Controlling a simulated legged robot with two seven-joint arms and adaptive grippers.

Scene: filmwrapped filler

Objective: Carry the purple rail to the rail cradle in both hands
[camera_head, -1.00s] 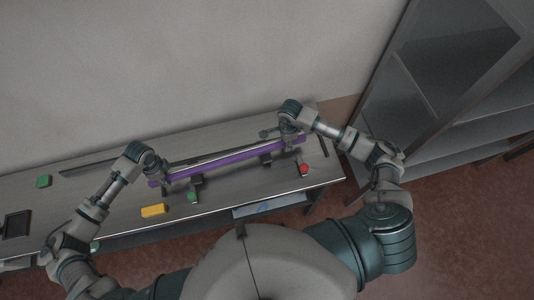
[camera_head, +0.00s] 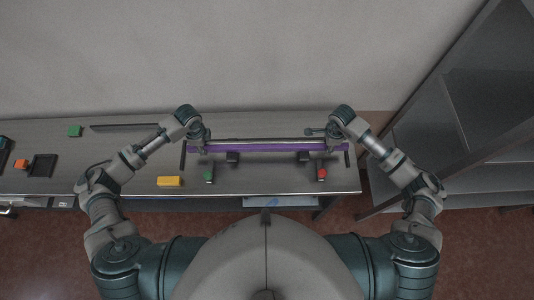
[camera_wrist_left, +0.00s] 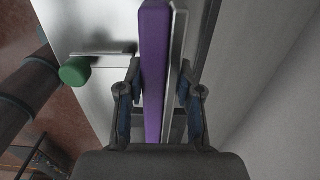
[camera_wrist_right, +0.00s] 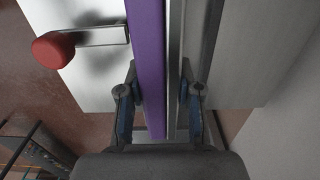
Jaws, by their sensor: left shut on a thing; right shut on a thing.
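The long purple rail (camera_head: 265,148) runs across the table in the head view, level with its long edge, with a pale metal strip along its far side. My left gripper (camera_head: 204,146) is shut on its left part, and my right gripper (camera_head: 332,145) is shut on its right part. The rail lies between the fingers in the left wrist view (camera_wrist_left: 153,70) and the right wrist view (camera_wrist_right: 149,65). Two dark supports (camera_head: 232,157) (camera_head: 303,157), possibly the rail cradle, show just in front of the rail. I cannot tell whether it touches them.
A green knob (camera_head: 208,176) and a red knob (camera_head: 322,174) stand in front of the rail. A yellow block (camera_head: 169,181), green block (camera_head: 75,131), orange block (camera_head: 21,164) and dark tray (camera_head: 43,165) lie left. A grey cabinet (camera_head: 480,110) stands right; a wall is behind.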

